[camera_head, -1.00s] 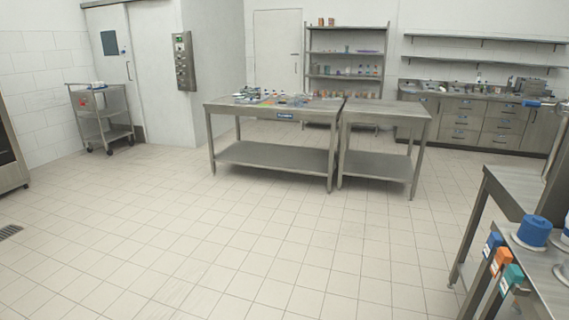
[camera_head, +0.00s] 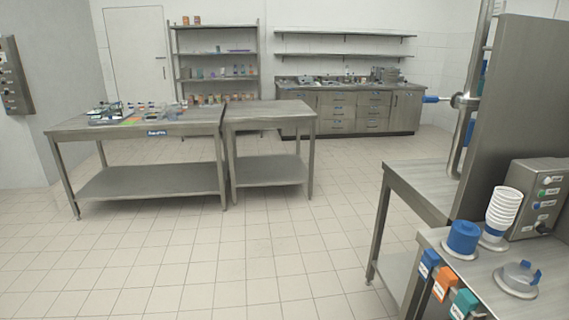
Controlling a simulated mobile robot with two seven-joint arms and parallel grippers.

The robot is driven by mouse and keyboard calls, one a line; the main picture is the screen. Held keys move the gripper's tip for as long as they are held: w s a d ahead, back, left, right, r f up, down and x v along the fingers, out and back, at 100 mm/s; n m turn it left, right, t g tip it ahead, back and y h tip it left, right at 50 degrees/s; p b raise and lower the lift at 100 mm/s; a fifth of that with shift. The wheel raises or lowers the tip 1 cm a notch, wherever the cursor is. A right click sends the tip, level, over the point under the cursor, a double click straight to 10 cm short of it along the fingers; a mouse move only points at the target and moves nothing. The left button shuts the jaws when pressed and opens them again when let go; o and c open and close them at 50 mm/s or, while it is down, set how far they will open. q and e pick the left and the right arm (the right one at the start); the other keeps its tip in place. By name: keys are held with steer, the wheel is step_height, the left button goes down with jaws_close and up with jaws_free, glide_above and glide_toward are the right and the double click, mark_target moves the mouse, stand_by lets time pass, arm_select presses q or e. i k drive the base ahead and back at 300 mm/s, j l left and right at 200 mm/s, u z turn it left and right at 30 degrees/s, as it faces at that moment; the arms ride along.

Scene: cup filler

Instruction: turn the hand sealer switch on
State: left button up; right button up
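A metal control box (camera_head: 540,200) with several small labelled switches or buttons stands on the steel bench at the right edge of the head view. The labels are too small to read, so I cannot tell which, if any, is the hand sealer switch. A blue-handled lever (camera_head: 436,99) sticks out left from an upright metal frame behind a tall steel panel (camera_head: 508,110). Neither of my grippers is in view.
Two steel tables (camera_head: 150,180) stand ahead. The tiled floor between is open.

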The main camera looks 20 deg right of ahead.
mark_target(542, 229)
steer(key=i+z, duration=0.45)
steer(key=i+j+z, duration=0.1)
steer(key=i+z, duration=0.4)
